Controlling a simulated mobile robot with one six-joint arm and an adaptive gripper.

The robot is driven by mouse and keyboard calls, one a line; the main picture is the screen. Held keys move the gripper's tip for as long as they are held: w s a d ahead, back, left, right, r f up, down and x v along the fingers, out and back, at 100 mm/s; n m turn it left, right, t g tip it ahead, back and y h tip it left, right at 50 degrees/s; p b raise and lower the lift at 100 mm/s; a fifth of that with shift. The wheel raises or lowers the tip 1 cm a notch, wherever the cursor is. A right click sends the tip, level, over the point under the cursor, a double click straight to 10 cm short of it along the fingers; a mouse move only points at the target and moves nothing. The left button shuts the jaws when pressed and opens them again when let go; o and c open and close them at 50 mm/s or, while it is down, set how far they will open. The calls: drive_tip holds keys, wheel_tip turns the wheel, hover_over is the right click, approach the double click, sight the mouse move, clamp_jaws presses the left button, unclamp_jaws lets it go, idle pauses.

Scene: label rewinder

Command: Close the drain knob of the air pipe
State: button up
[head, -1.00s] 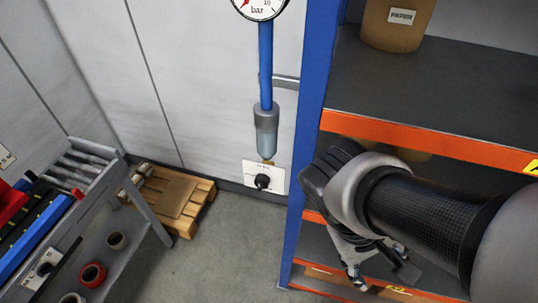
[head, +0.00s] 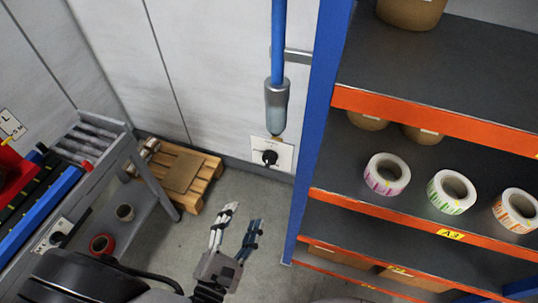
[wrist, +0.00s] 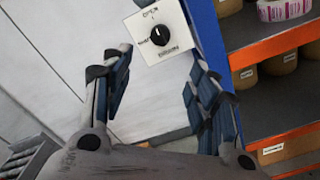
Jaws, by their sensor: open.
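The drain knob (head: 270,157) is a black knob on a white square plate (head: 286,152), low on the wall below the blue air pipe (head: 278,40) and its grey bowl (head: 276,108).
A blue and orange shelf rack (head: 318,120) with label rolls (head: 387,174) stands close to the right of the knob. A wooden pallet (head: 205,185) lies on the floor left. A grey roller bench (head: 135,165) stands further left. Floor between is clear.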

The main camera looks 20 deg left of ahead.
sight(267, 164)
drive_tip(key=w, duration=0.5)
drive_tip(key=w+d+b, duration=0.1)
drive_tip(key=w, duration=1.1)
drive_tip(key=shift+w+d+b, duration=0.15)
drive_tip(key=shift+d+b, duration=0.05)
drive_tip(key=shift+b, duration=0.2)
drive_tip(key=shift+c, duration=0.5)
drive_tip(key=c, duration=1)
